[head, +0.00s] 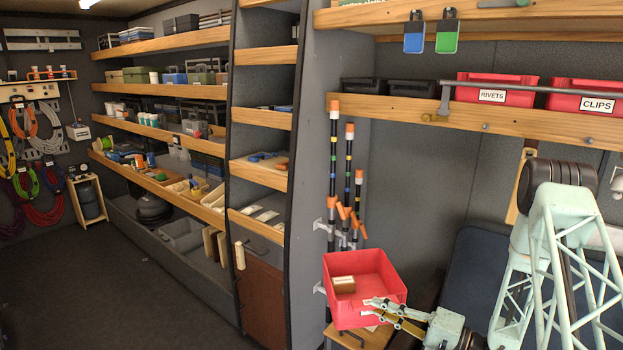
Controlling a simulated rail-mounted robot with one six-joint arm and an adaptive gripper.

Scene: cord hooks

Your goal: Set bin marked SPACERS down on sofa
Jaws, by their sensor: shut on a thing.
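A red open bin (340,316) is at the lower middle of the head view, with a small brown and cream box (344,285) inside. My gripper (374,307) is shut on the near right wall of this red bin. The bin looks level, above a small wooden stool or table (376,339); whether it touches that cannot be told. A dark blue padded surface (482,275), possibly the sofa's back, stands to the right, partly behind my arm. Its seat is hidden.
Orange-tipped striped poles (332,170) stand against the wall just behind the held bin. Loaded shelves (180,90) line the left; the dark floor (100,290) there is clear.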

